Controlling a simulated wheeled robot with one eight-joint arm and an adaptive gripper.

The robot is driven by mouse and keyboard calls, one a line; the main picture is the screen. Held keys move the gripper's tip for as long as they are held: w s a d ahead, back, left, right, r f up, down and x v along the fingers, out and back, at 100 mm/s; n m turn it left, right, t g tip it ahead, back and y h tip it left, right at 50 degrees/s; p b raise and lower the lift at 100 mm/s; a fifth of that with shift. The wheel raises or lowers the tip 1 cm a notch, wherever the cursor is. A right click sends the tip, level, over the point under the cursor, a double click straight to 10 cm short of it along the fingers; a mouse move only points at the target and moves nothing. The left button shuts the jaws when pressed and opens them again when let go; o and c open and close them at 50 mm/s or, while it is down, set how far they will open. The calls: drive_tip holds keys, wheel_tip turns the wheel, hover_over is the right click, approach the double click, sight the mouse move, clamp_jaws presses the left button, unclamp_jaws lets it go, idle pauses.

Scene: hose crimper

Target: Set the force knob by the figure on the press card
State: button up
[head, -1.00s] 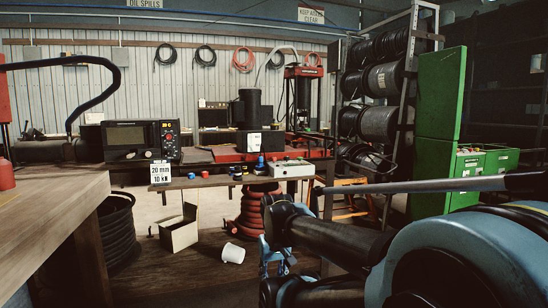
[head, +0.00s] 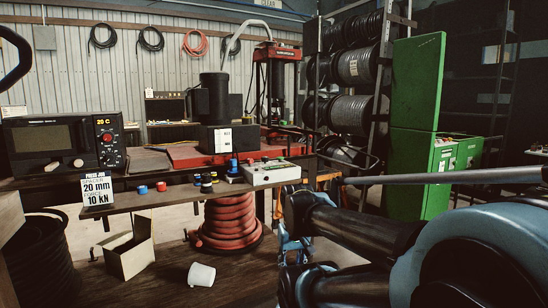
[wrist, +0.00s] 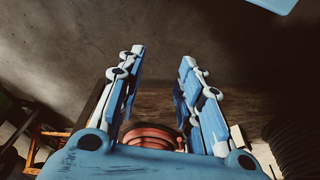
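The press card (head: 97,190) stands upright at the left end of the narrow wooden shelf; it reads spacer 20 mm, force 10 kN. My gripper (wrist: 163,56) is open and empty in the wrist view, pointing at bare floor or wall. In the head view its blue fingers show partly below the control box.
A green cabinet (head: 412,110) stands at right.

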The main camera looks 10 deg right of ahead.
drive_tip(key=shift+w, duration=0.25)
drive_tip(key=shift+o, duration=2.1)
drive_tip(key=shift+s+r, duration=0.25)
drive_tip(key=shift+r, duration=0.05)
wheel_tip(320, 180, up, 39)
drive_tip(key=m+g, duration=0.2)
drive_tip(key=m, duration=1.4)
hover_over(265, 160)
drive_tip(key=w, duration=0.1)
drive_tip(key=f, duration=1.7)
drive_tip(key=shift+w+d+f, duration=0.1)
drive_tip(key=shift+w+d, duration=0.05)
drive_tip(key=shift+w, duration=0.25)
